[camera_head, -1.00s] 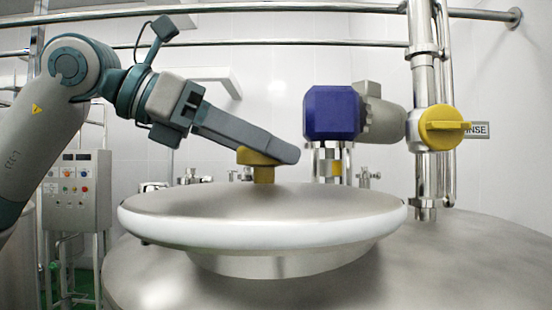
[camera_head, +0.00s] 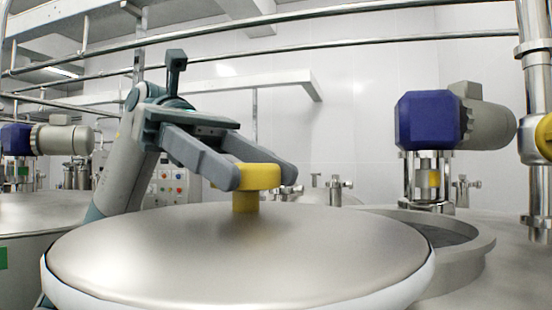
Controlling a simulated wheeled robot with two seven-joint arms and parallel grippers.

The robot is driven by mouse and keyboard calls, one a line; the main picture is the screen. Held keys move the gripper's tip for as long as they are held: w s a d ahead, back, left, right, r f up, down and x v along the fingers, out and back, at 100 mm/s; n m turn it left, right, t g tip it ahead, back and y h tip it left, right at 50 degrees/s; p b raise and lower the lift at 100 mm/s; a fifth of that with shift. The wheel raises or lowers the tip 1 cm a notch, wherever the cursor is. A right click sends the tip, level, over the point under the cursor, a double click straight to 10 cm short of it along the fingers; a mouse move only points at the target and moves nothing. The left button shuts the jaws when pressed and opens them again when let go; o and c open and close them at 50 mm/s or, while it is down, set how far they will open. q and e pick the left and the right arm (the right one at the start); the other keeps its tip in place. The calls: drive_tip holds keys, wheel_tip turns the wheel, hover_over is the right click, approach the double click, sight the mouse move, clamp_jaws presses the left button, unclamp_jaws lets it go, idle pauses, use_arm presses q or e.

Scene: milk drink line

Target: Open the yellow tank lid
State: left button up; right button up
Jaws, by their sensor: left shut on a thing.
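The round steel tank lid (camera_head: 240,260) with its white rim fills the lower middle of the head view. A yellow knob handle (camera_head: 246,203) stands up from the middle of its top. My left gripper (camera_head: 257,178) is shut on the yellow handle, with one finger on each side. The lid sits to the left of the tank's round opening (camera_head: 475,245), whose rim shows at the right, partly uncovered. The lid hides the rest of the opening. Its underside is hidden, so I cannot tell how high it is above the tank. My right gripper is not in view.
A blue motor (camera_head: 428,120) on a steel mount stands behind the opening. A steel pipe with a yellow valve knob (camera_head: 544,136) rises at the right edge. Another tank top (camera_head: 40,207) with a second blue motor is at the left. A control panel (camera_head: 170,185) stands behind my arm.

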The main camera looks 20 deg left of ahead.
use_arm(q)
drive_tip(key=shift+s+a, duration=0.1)
drive_tip(key=shift+a, duration=0.2)
